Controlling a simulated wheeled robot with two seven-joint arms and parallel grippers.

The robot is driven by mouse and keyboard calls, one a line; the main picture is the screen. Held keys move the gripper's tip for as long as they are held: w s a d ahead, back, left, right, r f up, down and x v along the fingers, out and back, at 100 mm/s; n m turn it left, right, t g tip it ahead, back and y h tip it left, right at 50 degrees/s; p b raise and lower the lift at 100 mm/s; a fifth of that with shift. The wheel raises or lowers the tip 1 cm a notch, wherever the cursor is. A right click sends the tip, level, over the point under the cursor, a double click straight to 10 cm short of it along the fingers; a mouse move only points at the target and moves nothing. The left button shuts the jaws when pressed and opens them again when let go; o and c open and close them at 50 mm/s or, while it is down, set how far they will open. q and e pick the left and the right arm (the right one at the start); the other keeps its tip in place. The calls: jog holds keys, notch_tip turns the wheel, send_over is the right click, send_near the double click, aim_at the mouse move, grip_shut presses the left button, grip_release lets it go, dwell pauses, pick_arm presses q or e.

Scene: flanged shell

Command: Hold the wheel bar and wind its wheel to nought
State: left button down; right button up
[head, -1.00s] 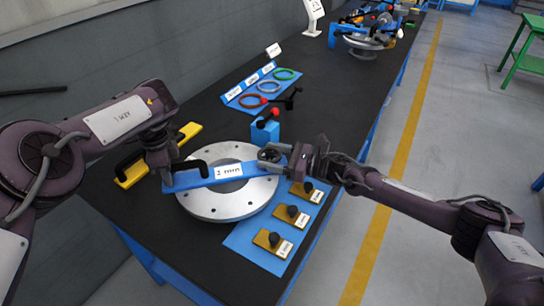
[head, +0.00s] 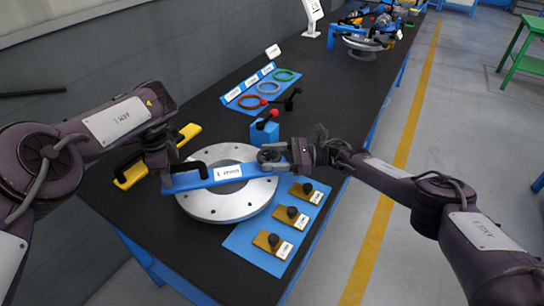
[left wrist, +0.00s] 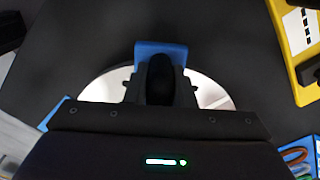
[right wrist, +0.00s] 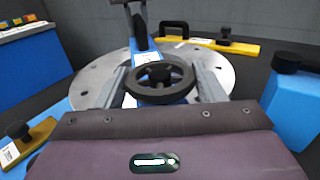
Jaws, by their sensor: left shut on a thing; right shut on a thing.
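The blue wheel bar (head: 204,180) lies across the silver flanged disc (head: 232,209), with a white label on top. My left gripper (head: 162,170) is shut on the black handle at the bar's left end; the handle also shows in the left wrist view (left wrist: 160,80). The black handwheel (right wrist: 160,84) is at the bar's right end. My right gripper (right wrist: 164,90) is shut on the wheel, one finger on each side of its rim. In the head view the right gripper (head: 282,158) partly hides the wheel. I cannot read the wheel's setting.
A yellow bar (head: 132,172) with a black handle lies behind my left gripper. A blue block (head: 264,132) with a red knob stands behind the wheel. Several brass knobbed plates lie on a blue mat (head: 240,244) at the front right. Coloured rings (head: 268,86) lie further back.

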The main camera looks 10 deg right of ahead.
jog(key=shift+f, duration=0.1)
jog(key=o, duration=1)
jog(key=v, duration=1.2)
